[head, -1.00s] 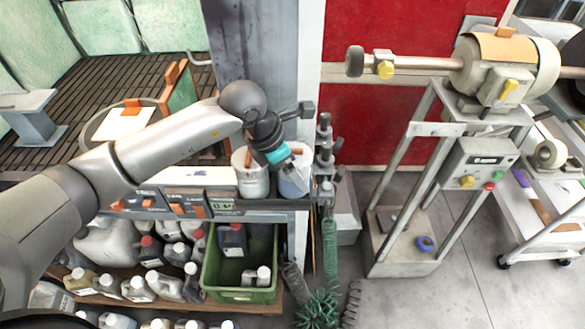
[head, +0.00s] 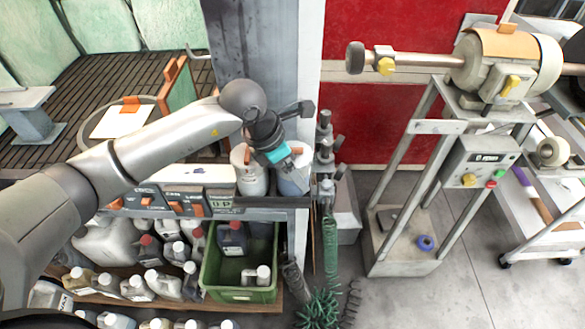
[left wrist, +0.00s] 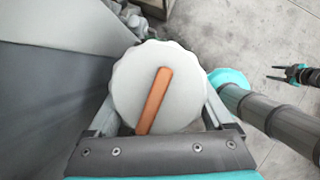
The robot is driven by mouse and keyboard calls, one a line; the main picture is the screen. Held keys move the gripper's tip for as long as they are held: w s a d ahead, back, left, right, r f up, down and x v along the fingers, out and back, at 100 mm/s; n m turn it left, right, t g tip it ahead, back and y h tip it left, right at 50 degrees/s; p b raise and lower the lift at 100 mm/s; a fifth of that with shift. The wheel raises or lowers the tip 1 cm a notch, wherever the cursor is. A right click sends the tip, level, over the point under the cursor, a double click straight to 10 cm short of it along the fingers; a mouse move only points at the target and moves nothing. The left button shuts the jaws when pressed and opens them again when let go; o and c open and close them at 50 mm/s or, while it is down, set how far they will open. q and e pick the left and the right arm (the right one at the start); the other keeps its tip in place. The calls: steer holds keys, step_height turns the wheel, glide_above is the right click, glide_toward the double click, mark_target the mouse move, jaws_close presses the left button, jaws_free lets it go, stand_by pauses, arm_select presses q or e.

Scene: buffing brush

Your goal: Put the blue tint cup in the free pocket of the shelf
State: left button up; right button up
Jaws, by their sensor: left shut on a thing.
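The blue tint cup (head: 292,184) is pale blue, upright, at the right end of the shelf (head: 270,204) in the head view. My left gripper (head: 292,162) is shut on it near its top and partly covers it. In the left wrist view its round white scalloped lid (left wrist: 150,85) with an orange bar sits between the fingers of my left gripper (left wrist: 155,118). I cannot tell whether the cup's base touches the shelf, and the pocket under it is hidden. My right gripper (left wrist: 276,73) is small at the right edge of the left wrist view, its fingers apart and empty.
A white cup (head: 250,172) stands close left of the held cup. A grey post (head: 262,60) rises behind. Dark fittings (head: 325,150) and a green coiled hose (head: 330,255) are close on the right. A green crate (head: 240,294) and several bottles are below.

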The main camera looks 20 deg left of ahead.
arm_select(q)
steer(key=o, duration=1.3)
steer(key=v, duration=1.5)
steer(key=shift+r+b, duration=0.2)
steer(key=shift+b, duration=0.2)
